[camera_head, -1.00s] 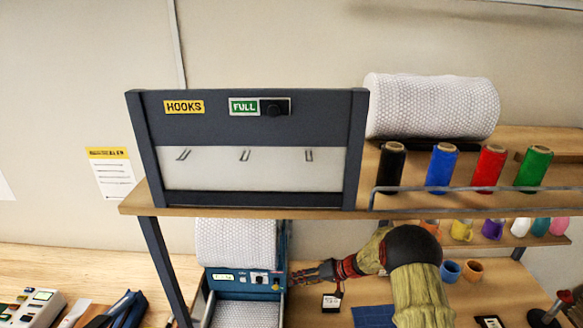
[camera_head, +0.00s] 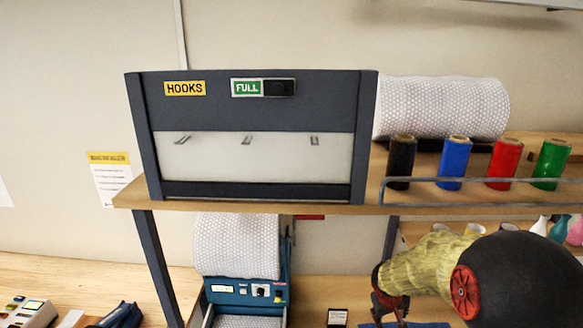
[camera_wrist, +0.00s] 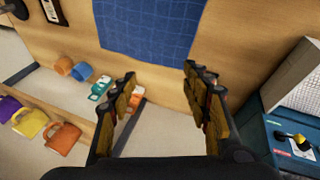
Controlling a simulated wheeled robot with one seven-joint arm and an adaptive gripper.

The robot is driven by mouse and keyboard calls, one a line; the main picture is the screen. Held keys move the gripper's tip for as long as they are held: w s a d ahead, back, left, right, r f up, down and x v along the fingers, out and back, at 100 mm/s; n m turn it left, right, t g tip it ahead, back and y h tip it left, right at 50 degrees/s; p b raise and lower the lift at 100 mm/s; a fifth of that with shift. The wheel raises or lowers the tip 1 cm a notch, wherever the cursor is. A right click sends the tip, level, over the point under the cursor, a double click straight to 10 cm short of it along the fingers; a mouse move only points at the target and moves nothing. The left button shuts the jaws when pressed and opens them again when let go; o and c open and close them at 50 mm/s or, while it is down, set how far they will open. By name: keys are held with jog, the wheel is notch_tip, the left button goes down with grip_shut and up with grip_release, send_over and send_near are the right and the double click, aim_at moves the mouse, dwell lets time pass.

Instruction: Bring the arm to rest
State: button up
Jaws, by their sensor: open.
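My arm, with an olive sleeve and a black round joint, fills the lower right of the head view. My gripper (camera_wrist: 160,82) shows in the wrist view with its two jagged dark-and-tan fingers spread wide and nothing between them. A blue gridded mat (camera_wrist: 150,25) on the wooden bench lies beyond the fingertips, apart from them. In the head view the fingers are largely hidden or cut off at the bottom edge.
The dark HOOKS panel (camera_head: 260,104) stands on the wooden shelf (camera_head: 240,207). Thread spools, including a blue one (camera_head: 454,163), stand behind a rail at right. A blue machine (camera_head: 246,292) with a bubble-wrap roll (camera_head: 237,245) sits below. Cups, including an orange one (camera_wrist: 64,138), show in the wrist view.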

jog(key=s+a+y+b, duration=0.1)
jog(key=s+a+b, duration=0.2)
jog(key=s+b, duration=0.4)
jog(key=s+a+m+t+y+b, duration=0.1)
jog(key=s+a+b, duration=0.3)
jog(key=s, duration=0.9)
jog(key=s+a+t+y+b, duration=0.1)
jog(key=s+a+b, duration=0.2)
jog(key=s+b, duration=0.7)
jog(key=shift+a+f+m, duration=0.3)
jog(key=shift+m, duration=0.1)
jog(key=shift+s, duration=0.15)
